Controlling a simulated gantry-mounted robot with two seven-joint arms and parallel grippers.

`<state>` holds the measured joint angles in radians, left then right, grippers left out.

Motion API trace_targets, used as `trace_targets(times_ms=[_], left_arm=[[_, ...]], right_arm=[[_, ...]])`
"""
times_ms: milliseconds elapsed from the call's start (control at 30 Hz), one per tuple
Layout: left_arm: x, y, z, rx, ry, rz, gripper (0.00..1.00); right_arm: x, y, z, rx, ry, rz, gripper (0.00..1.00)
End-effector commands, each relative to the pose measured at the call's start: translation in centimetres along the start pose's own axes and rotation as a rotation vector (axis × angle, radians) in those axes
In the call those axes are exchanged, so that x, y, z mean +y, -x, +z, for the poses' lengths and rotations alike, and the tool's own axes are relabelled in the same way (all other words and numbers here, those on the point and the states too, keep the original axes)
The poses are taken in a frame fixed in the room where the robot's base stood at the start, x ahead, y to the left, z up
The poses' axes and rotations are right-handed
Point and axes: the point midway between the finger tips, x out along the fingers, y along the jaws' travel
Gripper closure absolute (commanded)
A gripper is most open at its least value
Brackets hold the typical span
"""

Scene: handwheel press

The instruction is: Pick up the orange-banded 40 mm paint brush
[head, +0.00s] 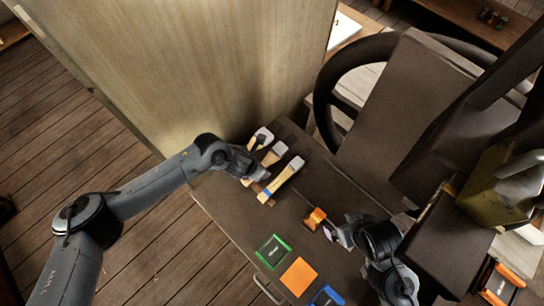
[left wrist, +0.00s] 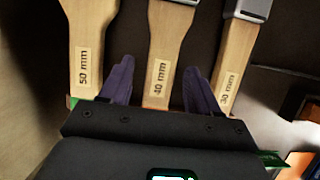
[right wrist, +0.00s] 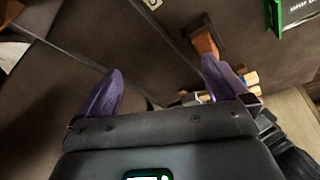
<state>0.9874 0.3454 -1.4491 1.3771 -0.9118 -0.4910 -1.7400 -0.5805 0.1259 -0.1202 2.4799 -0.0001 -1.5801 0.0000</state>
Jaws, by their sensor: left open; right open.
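Three wooden-handled brushes lie side by side on the dark bench in the head view. The middle one is the 40 mm brush (head: 272,155). In the left wrist view, the label on the 40 mm brush (left wrist: 162,50) is readable, but its orange band is not clearly visible. My left gripper (head: 262,174) is open at the handle ends. Its fingers (left wrist: 157,75) stand on either side of the 40 mm handle; contact cannot be told. My right gripper (head: 333,232) is open and empty, low over the bench, beside an orange-and-brown object (head: 315,218).
The 50 mm brush (left wrist: 84,50) and the 30 mm brush (left wrist: 232,60) flank the handle closely. Green (head: 273,251), orange (head: 299,275) and blue (head: 327,297) squares lie at the bench front. A wooden panel (head: 220,60) stands behind; a large handwheel (head: 322,105) stands behind the bench.

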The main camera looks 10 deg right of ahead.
Motion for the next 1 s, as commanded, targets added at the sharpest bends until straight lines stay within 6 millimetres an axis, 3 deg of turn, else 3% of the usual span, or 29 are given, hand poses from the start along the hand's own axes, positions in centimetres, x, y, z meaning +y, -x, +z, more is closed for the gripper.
trace_targets(times_ms=[200, 600, 1000], left_arm=[[0.02, 0.02, 0.00, 0.000, 0.000, 0.000, 0.40], [0.01, -0.02, -0.04, 0.001, 0.000, 0.000, 1.00], [0.01, 0.20, -0.01, 0.003, 0.001, 0.001, 1.00]], right_arm=[[0.00, 0.01, 0.00, 0.000, 0.000, 0.000, 0.00], [-0.16, 0.01, -0.05, 0.001, -0.007, -0.005, 0.00], [-0.19, 0.37, -0.18, 0.001, -0.009, -0.007, 0.00]])
